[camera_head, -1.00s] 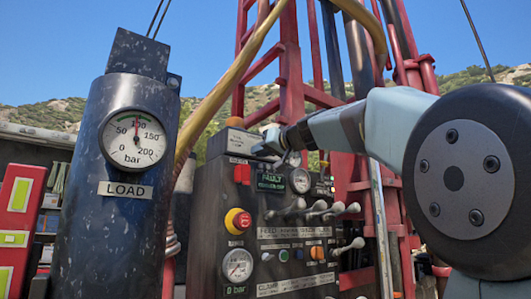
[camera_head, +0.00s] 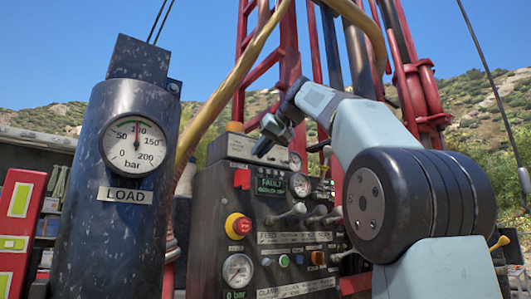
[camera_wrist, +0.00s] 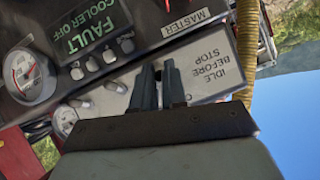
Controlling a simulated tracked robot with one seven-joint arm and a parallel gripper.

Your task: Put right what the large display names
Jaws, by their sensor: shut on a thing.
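The display (camera_head: 270,186) on the dark control panel is lit green with FAULT; in the wrist view the display (camera_wrist: 95,35) reads FAULT COOLER OFF. My gripper (camera_head: 264,138) is at the panel's upper edge, above the display. In the wrist view my gripper (camera_wrist: 158,68) has its fingers close together in front of the IDLE BEFORE STOP plate (camera_wrist: 212,68). A MASTER label (camera_wrist: 186,22) is beside the display.
The panel carries a red-and-yellow stop button (camera_head: 238,225), a red part (camera_head: 242,178), several grey levers (camera_head: 290,214) and a gauge (camera_head: 238,271) at 0 bar. A LOAD gauge (camera_head: 135,146) on a black cylinder reads near 100 bar. A yellow hose (camera_head: 225,90) passes beside the panel.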

